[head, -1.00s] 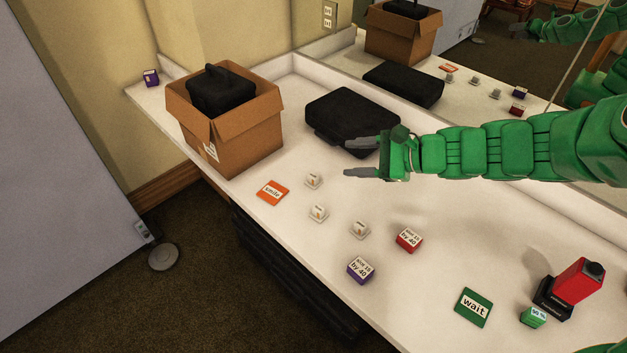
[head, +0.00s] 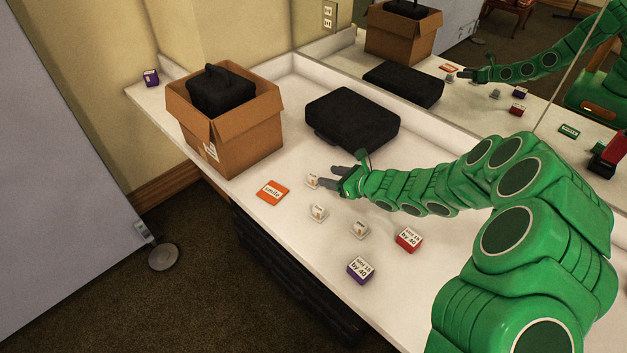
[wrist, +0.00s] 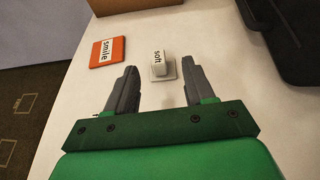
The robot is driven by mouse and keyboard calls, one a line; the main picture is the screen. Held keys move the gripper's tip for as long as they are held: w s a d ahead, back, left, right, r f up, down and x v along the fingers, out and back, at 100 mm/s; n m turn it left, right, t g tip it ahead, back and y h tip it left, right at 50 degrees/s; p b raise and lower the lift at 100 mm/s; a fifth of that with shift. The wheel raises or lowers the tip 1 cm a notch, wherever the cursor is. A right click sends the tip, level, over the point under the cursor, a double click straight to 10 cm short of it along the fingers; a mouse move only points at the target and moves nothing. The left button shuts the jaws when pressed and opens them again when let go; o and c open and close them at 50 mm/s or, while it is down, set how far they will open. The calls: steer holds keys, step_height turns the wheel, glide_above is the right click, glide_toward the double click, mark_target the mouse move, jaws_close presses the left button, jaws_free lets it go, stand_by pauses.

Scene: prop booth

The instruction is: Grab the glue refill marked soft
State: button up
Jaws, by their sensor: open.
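The glue refill marked "soft" (wrist: 161,65) is a small white block on a pale square base, standing on the white counter. In the wrist view it sits just beyond and between my fingertips, not touching them. In the head view it (head: 312,180) is right by my fingertips, left of them. My gripper (wrist: 158,78) is open and empty, and it also shows in the head view (head: 325,176). Two similar white refills stand nearer the counter's front, one (head: 318,212) and another (head: 359,230); their labels are too small to read.
An orange "smile" card (head: 272,192) lies left of the refills. A cardboard box (head: 250,140) with a black case and a flat black case (head: 370,140) stand behind. A red box (head: 408,239) and a purple box (head: 360,270) lie to the right. A mirror backs the counter.

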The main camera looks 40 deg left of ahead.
mark_target(315, 176)
steer(key=shift+a+f, duration=0.25)
steer(key=shift+f, duration=0.3)
steer(key=shift+x, duration=1.3)
steer(key=shift+s+a+f, duration=0.2)
steer(key=shift+a+f, duration=0.2)
steer(key=shift+a, duration=0.2)
steer(key=shift+s+a+f, duration=0.2)
steer(key=shift+a+f, duration=0.2)
steer(key=shift+a, duration=0.2)
steer(key=shift+x, duration=0.9)
jaws_close()
steer(key=shift+r, duration=0.1)
